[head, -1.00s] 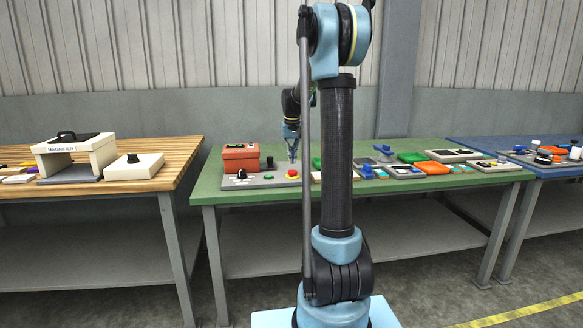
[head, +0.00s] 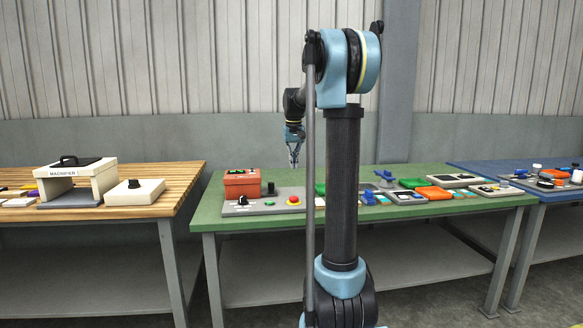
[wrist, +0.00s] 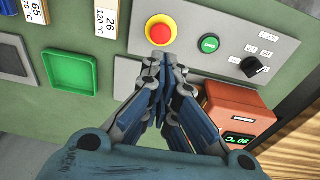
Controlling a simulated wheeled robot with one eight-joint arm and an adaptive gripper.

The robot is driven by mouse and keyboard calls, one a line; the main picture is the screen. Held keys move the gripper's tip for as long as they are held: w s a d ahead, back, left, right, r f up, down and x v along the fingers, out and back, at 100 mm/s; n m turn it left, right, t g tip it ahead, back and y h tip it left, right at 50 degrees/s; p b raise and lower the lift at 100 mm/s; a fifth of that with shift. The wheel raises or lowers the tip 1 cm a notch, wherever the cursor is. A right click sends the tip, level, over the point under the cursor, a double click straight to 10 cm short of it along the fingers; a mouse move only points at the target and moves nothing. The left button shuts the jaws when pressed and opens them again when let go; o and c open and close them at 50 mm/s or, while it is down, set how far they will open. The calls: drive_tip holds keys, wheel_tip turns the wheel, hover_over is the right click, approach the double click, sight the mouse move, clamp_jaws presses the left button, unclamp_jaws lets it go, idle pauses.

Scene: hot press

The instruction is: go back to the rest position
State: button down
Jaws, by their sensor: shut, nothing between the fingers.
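My gripper (head: 294,153) hangs above the green table (head: 222,206), in the air and clear of everything on it. In the wrist view my gripper (wrist: 158,75) has its fingers together with nothing between them. Below it is the grey control panel (head: 233,211). This panel bears a red emergency button (wrist: 161,30) on a yellow ring, a green button (wrist: 209,43) and a black knob (wrist: 252,66). An orange-red box (head: 242,184) with a green display stands at the panel's back left. My arm's column hides part of the table.
A green tray (wrist: 72,70) and white number cards (wrist: 103,14) lie beside the panel. A wooden bench (head: 150,209) with a magnifier stand (head: 107,182) is on the left. A blue table (head: 558,193) with several parts is on the right. The air above the tables is open.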

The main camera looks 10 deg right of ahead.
drive_tip(key=s+f, duration=0.3)
drive_tip(key=s, duration=0.9)
drive_tip(key=s+f, duration=0.4)
drive_tip(key=s, duration=0.9)
drive_tip(key=s+f, duration=1.6)
drive_tip(key=s, duration=0.2)
drive_tip(key=shift+t, duration=0.3)
drive_tip(key=shift+s, duration=0.1)
drive_tip(key=shift+w+f, duration=0.2)
drive_tip(key=shift+w, duration=0.25)
drive_tip(key=c, duration=2.4)
unclamp_jaws()
